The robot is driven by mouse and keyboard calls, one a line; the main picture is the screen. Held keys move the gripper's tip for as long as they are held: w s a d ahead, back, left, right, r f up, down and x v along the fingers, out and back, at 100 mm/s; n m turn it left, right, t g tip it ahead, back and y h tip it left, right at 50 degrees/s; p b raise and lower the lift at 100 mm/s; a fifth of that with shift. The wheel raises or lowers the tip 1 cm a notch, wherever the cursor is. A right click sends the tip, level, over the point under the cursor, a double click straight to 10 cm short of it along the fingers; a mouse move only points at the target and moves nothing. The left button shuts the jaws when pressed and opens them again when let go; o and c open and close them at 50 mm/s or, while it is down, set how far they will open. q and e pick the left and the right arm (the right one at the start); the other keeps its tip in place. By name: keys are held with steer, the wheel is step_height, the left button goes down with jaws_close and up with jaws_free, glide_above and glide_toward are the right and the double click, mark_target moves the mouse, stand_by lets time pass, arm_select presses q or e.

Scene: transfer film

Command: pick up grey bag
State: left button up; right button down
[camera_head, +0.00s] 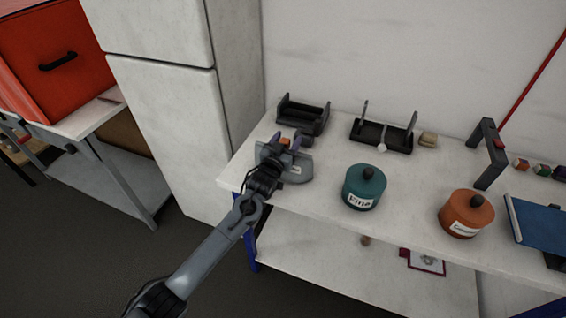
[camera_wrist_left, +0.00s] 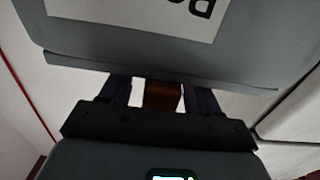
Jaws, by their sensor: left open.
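The grey bag (camera_head: 300,172), with a small white label, sits at the left end of the white table. It fills the top of the left wrist view (camera_wrist_left: 150,48), its label partly cut off. My left gripper (camera_head: 285,153) is over the bag, open. In the left wrist view, the dark fingers of the left gripper (camera_wrist_left: 160,92) run up to the bag's edge, and the tips are hidden behind it. A brown-orange thing (camera_wrist_left: 163,96) shows between the fingers. I cannot tell whether the fingers touch the bag. My right gripper is not in view.
A black tray (camera_head: 302,115) and a black holder (camera_head: 383,134) stand behind. A teal pot (camera_head: 364,188) and an orange pot (camera_head: 466,214) stand to the right, with a blue book-like thing (camera_head: 540,222) beyond. A white cabinet (camera_head: 175,120) is on the left.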

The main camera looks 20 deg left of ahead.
arm_select(q)
steer(key=shift+c, duration=0.2)
jaws_close()
stand_by(0.5)
